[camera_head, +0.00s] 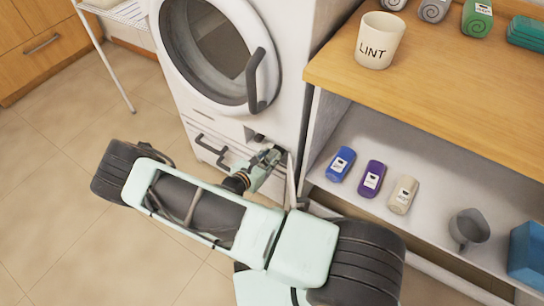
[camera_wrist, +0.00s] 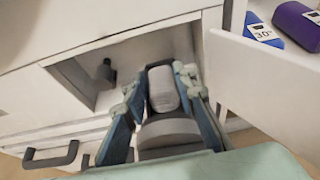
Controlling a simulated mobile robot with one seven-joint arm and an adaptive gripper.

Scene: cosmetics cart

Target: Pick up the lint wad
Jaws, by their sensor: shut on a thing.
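My gripper (camera_wrist: 160,82) is shut on a pale grey-white wad, the lint wad (camera_wrist: 163,90), which sits between its two fingers in the wrist view. The gripper is in front of the open recess (camera_wrist: 88,78) low in the washing machine's front. In the head view my gripper (camera_head: 272,157) is at that recess, below the round door, and the wad cannot be made out there. Whether the wad still touches the machine cannot be told.
A dark knob (camera_wrist: 106,72) sits inside the recess. An open white flap (camera_wrist: 262,85) stands close right of my gripper. A cup marked LINT (camera_head: 380,40) stands on the wooden counter (camera_head: 440,85). Blue, purple and beige bottles (camera_head: 372,178) are on the shelf below.

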